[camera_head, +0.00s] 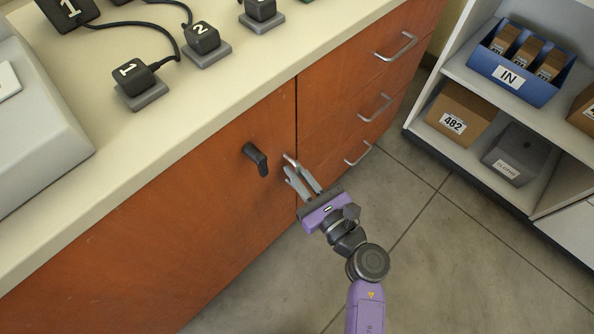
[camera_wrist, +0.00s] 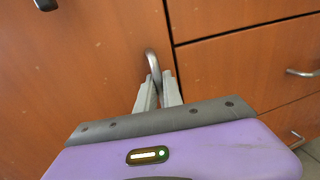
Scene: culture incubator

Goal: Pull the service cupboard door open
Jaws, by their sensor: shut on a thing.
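The service cupboard door (camera_head: 215,185) is the wide reddish wood panel under the counter, and it looks flush with the drawer fronts beside it. A silver bar handle (camera_head: 287,157) is near its right edge; it also shows in the wrist view (camera_wrist: 151,58). A black lever (camera_head: 256,159) sits on the door just left of the handle, pointing down and slightly right. My gripper (camera_head: 294,169) is shut on the handle, with its grey fingers either side of the bar. The fingers hide the handle's lower part.
Drawers with silver pulls (camera_head: 396,47) are right of the door seam. The counter (camera_head: 165,110) carries numbered black blocks (camera_head: 133,78). A shelf unit (camera_head: 487,85) with a blue IN bin (camera_head: 515,72) and boxes stands at the right. Grey floor (camera_head: 400,210) between is clear.

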